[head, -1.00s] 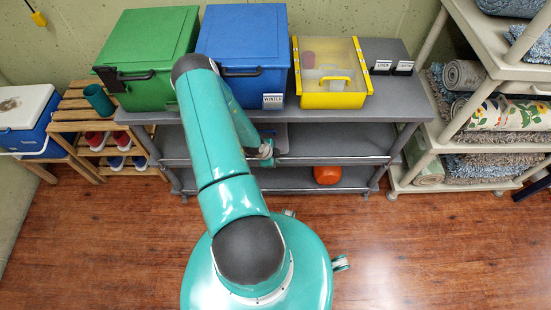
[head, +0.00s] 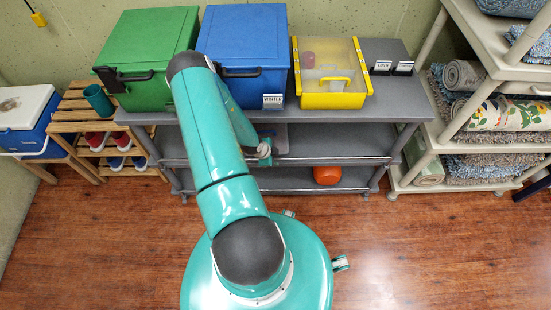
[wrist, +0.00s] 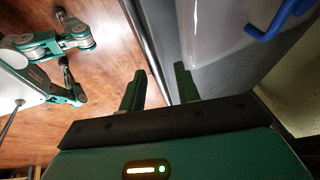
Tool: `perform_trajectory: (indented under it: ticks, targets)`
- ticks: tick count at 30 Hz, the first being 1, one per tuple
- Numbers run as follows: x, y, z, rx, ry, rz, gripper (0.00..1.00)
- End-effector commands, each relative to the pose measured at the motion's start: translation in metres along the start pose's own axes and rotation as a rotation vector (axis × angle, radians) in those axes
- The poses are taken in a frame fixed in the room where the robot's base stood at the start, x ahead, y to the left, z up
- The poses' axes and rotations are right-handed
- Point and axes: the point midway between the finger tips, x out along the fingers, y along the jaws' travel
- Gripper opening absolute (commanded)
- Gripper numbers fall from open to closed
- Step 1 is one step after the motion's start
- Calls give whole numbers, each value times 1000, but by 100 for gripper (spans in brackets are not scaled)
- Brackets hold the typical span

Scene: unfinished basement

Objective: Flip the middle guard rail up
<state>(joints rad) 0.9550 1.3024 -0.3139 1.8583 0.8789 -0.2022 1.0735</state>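The middle guard rail (head: 330,159) is a thin silver bar along the front edge of the grey rack's middle shelf. In the wrist view, a silver rail (wrist: 144,42) runs down the picture towards the space between my two fingers. My gripper (wrist: 158,80) is open, one finger on each side of the rail's line. I cannot tell whether either finger touches it. In the head view, my arm covers the rail's left part and most of my gripper; a bit of the wrist (head: 264,149) shows at the rail.
The top shelf (head: 405,100) holds a green bin (head: 150,50), a blue bin (head: 243,40) and a yellow-framed clear box (head: 330,75). An orange object (head: 327,175) lies on the bottom shelf. In the wrist view, a blue handle (wrist: 280,20) shows at upper right. Floor in front is clear.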

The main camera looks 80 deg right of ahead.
Motion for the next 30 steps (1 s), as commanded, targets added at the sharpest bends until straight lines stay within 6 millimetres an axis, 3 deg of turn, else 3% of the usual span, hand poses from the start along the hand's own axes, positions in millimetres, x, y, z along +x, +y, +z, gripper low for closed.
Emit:
perform_trajectory:
  ticks: [15,21,30]
  targets:
    - [-107,-1,1,-2,-1,-4,32]
    - [-123,0,0,1,0,-2,32]
    - [-124,0,-1,2,0,0,32]
